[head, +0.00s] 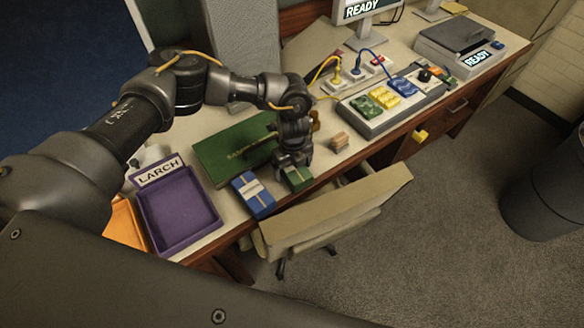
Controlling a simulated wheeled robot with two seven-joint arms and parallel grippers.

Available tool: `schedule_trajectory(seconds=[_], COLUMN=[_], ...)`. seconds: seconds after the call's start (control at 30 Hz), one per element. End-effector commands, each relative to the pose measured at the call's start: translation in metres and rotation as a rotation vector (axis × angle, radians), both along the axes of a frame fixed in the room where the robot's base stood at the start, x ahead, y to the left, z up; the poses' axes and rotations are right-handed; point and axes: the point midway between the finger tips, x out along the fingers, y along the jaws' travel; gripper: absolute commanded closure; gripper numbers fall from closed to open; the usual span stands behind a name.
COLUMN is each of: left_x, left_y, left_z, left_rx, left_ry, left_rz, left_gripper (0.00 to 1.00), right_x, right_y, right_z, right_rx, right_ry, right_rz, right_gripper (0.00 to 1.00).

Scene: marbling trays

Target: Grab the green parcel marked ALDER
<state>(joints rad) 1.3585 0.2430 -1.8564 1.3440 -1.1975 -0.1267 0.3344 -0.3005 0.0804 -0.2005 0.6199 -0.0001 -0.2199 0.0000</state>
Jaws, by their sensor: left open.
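A small green parcel (298,179) with a pale band lies near the front edge of the desk; no marking on it is legible. My left gripper (293,165) is open, right over it and hiding its far part. I cannot tell whether the fingers touch it. A blue parcel (244,186) with a white label lies just left of it. A larger flat green book or board (222,155) with gold lettering lies behind, partly hidden by my left arm. My right gripper is not in view.
A purple tray (149,212) labelled LARCH stands left, beside an orange tray (122,222). A chair (335,208) stands against the desk's front. A small wooden block (340,141) and a button panel (371,126) lie to the right.

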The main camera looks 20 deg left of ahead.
Motion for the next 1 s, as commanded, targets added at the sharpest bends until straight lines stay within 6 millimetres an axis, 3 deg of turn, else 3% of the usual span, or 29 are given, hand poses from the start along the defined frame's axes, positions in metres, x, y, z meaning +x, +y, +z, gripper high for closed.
schedule_trajectory(seconds=[0.07,0.5,0.77,1.0], left_x=[0.000,0.000,0.001,0.002], left_y=[0.000,0.000,0.000,-0.001], left_z=[0.000,0.001,0.004,0.041], left_rx=[0.000,-0.001,-0.001,-0.004], left_ry=[0.000,-0.001,-0.001,-0.004], left_rz=[0.000,0.001,0.000,-0.002], left_gripper=[0.15,0.71,0.71,0.71], right_x=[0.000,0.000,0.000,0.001], right_y=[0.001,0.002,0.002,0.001], right_z=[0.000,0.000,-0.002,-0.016], right_rx=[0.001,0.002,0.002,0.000], right_ry=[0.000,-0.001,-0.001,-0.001], right_rz=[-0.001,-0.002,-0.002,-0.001], right_gripper=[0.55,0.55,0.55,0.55])
